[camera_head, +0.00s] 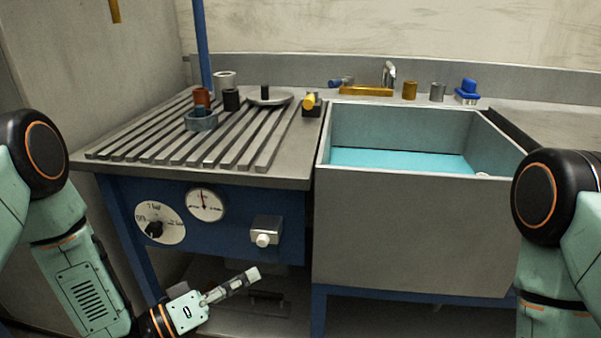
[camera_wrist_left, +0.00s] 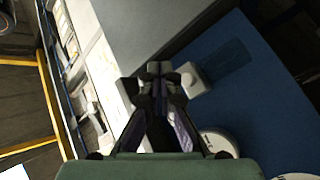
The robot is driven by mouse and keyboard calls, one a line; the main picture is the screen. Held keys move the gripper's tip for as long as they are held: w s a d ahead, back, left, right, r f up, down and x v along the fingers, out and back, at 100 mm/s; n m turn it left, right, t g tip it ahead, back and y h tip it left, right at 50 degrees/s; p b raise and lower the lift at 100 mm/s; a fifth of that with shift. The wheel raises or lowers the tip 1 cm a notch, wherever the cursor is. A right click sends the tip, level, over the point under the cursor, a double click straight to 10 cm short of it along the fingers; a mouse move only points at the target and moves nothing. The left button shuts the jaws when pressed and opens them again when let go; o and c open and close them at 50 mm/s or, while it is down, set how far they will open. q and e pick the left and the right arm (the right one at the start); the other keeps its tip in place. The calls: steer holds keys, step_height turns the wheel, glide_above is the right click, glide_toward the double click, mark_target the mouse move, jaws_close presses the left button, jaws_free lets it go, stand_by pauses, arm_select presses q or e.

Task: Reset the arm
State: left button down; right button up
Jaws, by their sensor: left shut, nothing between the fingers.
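My left gripper (camera_head: 250,274) is shut and empty. It is in front of the blue front panel (camera_head: 230,222), low and below the grey box with a white knob (camera_head: 263,240). In the left wrist view the shut fingertips (camera_wrist_left: 160,70) appear beside the white-knobbed box (camera_wrist_left: 193,80), and I cannot tell whether they touch it. A round gauge (camera_head: 206,204) and a dial marked OFF (camera_head: 158,223) are on the same panel. No microscope arm is recognisable in either view. My right gripper is out of view; only upper parts of that arm show at the right edge.
A slatted grey worktop (camera_head: 130,155) holds several small pots and a bowl (camera_head: 200,121). A grey sink (camera_head: 415,225) with a turquoise bottom stands to its right, with a tap (camera_head: 389,73) behind. A blue post (camera_head: 203,50) rises behind the worktop.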

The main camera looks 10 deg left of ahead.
arm_select(q)
steer(key=s+a+f+g+y, duration=0.2)
steer(key=s+f+y, duration=0.25)
steer(key=f, duration=0.35)
steer(key=s+a+f+g+y, duration=0.2)
steer(key=s+f+g+y, duration=0.1)
steer(key=f+y, duration=0.3)
steer(key=s+a+f+g+y+p, duration=0.1)
steer(key=s+a+f+g, duration=0.1)
steer(key=s, duration=0.8)
steer(key=s+a+f+g+y+p, duration=0.1)
steer(key=s+g, duration=0.4)
steer(key=s, duration=0.6)
steer(key=shift+a+f+y, duration=0.35)
steer(key=shift+f+y, duration=0.2)
steer(key=shift+y, duration=0.1)
